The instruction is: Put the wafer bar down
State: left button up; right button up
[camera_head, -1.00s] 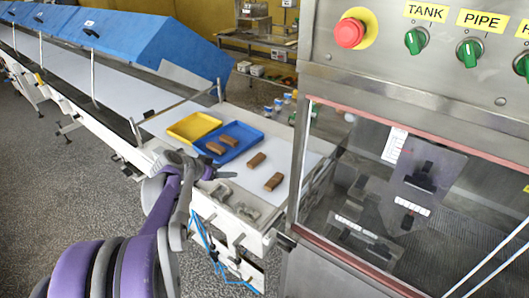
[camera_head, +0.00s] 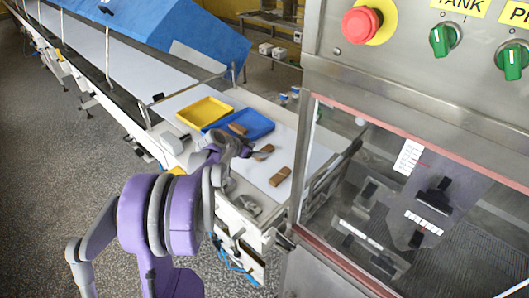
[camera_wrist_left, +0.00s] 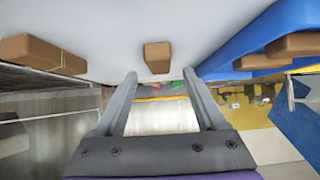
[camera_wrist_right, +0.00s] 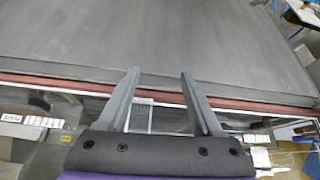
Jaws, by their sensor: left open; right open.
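Two brown wafer bars lie on the white belt: a nearer one (camera_head: 280,176) and one by my left gripper (camera_head: 263,152). My left gripper (camera_head: 250,151) reaches over the belt from the left and is open. In the left wrist view, a bar (camera_wrist_left: 157,57) lies just beyond and between its spread fingertips (camera_wrist_left: 160,74), not clasped. Another bar (camera_wrist_left: 35,51) is at the left there. A blue tray (camera_head: 262,124) holds a bar (camera_head: 237,128); the left wrist view shows two bars at the tray. My right gripper (camera_wrist_right: 158,74) is open and empty in the right wrist view.
A yellow tray (camera_head: 205,112) sits beside the blue tray. A steel machine with a window (camera_head: 385,190) and a red button (camera_head: 362,26) stands at the right. A blue cover (camera_head: 180,30) spans the belt farther back. A dark surface (camera_wrist_right: 160,40) lies ahead of my right gripper.

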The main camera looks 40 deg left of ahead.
aim_at(264, 150)
pick_arm(q)
jog(key=x, duration=0.3)
jog(key=shift+w+f, duration=0.15)
jog(key=shift+w, duration=0.1)
jog(key=shift+s, duration=0.1)
jog(key=shift+c, duration=0.3)
jog(key=c, duration=1)
